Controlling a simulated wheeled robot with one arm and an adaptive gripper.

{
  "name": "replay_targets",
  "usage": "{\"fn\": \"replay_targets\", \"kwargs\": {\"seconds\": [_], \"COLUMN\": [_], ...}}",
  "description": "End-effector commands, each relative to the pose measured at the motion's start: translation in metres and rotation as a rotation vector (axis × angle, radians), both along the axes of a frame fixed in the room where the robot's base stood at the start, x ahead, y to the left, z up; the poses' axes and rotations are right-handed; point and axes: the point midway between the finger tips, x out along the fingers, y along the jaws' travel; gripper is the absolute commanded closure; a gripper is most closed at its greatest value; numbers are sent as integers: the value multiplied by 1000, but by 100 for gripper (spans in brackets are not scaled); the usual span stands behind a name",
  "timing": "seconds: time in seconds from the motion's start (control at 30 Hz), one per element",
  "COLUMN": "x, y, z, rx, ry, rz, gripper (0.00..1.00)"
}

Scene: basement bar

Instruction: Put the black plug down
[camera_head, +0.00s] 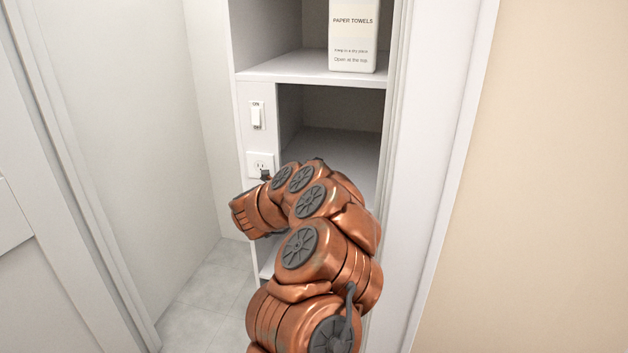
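A small dark shape (265,174) shows at the lower part of the white wall outlet (259,162), just above my copper-coloured arm. I cannot tell whether it is the black plug or a part of my gripper. My arm reaches up from the bottom of the view and bends left in front of the cabinet. The fingers of my gripper are hidden behind the arm, so their opening and any hold on the plug cannot be seen.
A white switch (257,116) sits above the outlet on the cabinet's front. A paper towels package (353,36) stands on the upper shelf (300,68). The shelf space (338,148) below it looks empty where visible. White door frames flank the cabinet. Tiled floor (205,300) shows at lower left.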

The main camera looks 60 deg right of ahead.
Motion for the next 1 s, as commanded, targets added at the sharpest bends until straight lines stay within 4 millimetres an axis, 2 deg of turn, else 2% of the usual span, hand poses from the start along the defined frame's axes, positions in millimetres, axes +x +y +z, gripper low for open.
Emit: {"fn": "replay_targets", "kwargs": {"seconds": [0.3,0.57,1.0], "x": [8,8,7], "y": [-8,-7,-7], "z": [-1,-34,-40], "rx": [-2,0,-1], "ry": [0,3,-1], "rz": [1,3,2], "gripper": [100,100,100]}}
